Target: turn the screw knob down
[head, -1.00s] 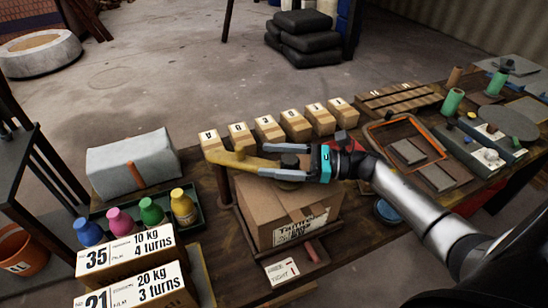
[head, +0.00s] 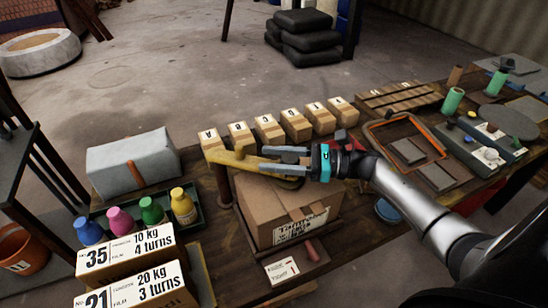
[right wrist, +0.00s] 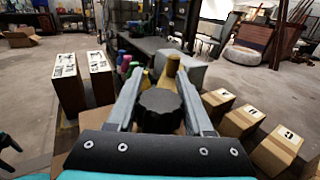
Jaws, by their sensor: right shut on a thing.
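The dark, ridged screw knob (right wrist: 160,108) sits between the two fingers of my right gripper (right wrist: 166,82) in the right wrist view. The gripper is shut on it. In the head view my right gripper (head: 263,159) comes in from the right, fingers pointing left, and largely hides the knob. A yellow press arm (head: 228,158) reaches over a cardboard box (head: 270,215) from a post at its left. A dark round plate (head: 290,184) shows under the gripper, over the box top; whether it touches is hard to tell.
Lettered small boxes (head: 270,132) stand behind the press. Two cartons marked with turns (head: 125,248) and a tray of coloured bottles (head: 152,211) stand at the left.

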